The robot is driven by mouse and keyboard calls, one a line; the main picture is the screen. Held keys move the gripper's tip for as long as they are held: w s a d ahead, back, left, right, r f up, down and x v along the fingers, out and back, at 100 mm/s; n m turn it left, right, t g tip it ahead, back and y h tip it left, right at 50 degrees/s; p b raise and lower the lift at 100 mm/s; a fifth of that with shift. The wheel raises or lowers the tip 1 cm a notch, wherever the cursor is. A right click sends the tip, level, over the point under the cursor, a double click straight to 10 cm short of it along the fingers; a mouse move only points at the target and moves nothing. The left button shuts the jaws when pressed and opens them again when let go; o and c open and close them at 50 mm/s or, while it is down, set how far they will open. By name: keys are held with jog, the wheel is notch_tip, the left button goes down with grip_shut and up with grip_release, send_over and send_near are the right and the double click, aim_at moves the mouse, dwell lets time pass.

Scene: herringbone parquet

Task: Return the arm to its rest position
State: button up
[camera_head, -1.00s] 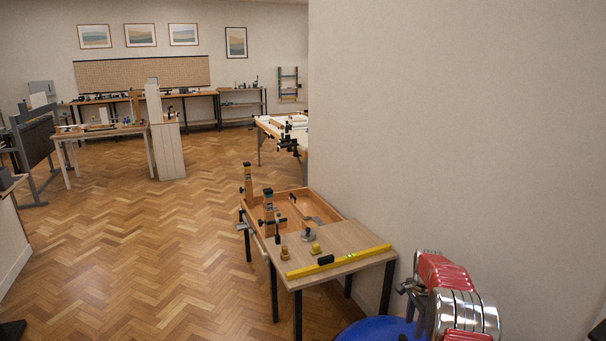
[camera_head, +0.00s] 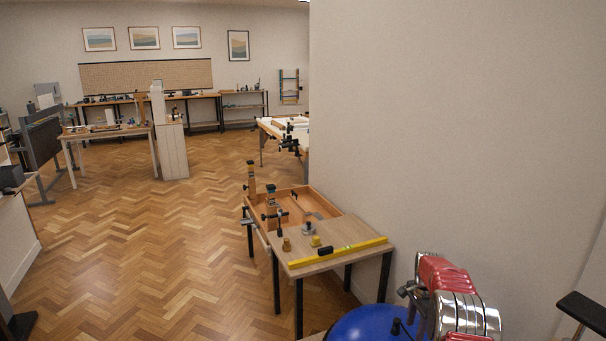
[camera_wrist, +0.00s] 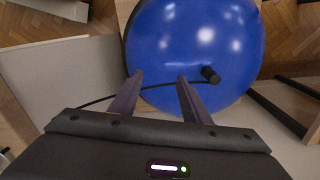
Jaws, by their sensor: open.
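My gripper (camera_wrist: 158,80) shows in the wrist view with its two dark fingers apart and nothing between them. The fingertips overlap the lower edge of a large glossy blue round object (camera_wrist: 195,35) in that view. I cannot tell whether they touch it. The gripper itself cannot be made out there.
The blue object also shows in the head view (camera_head: 365,325), beside my arm. A wooden table (camera_head: 340,238) with a yellow level (camera_head: 338,252) stands ahead against a plain wall (camera_head: 450,120). Open parquet (camera_head: 150,250) lies to the left.

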jog(key=s+a+f+n+g, duration=0.1)
jog(key=s+a+f+n, duration=0.1)
jog(key=s+f+n, duration=0.3)
jog(key=s+a+r+n, duration=0.3)
jog(key=s+a+r, duration=0.2)
jog(key=s+r, duration=0.45)
jog(key=s+a+r+n, duration=0.3)
jog(key=s+a+r, duration=0.25)
jog(key=r, duration=0.75)
jog(key=s+a+r+n+t, duration=0.2)
jog(key=s+r, duration=0.6)
jog(key=s, duration=0.4)
jog(key=s+a+r+n+t, duration=0.3)
jog(key=s+a+r, duration=0.4)
jog(key=s, duration=0.5)
jog(key=shift+s+r+t, duration=0.2)
jog(key=shift+r+t, duration=0.6)
jog(key=shift+r, duration=0.1)
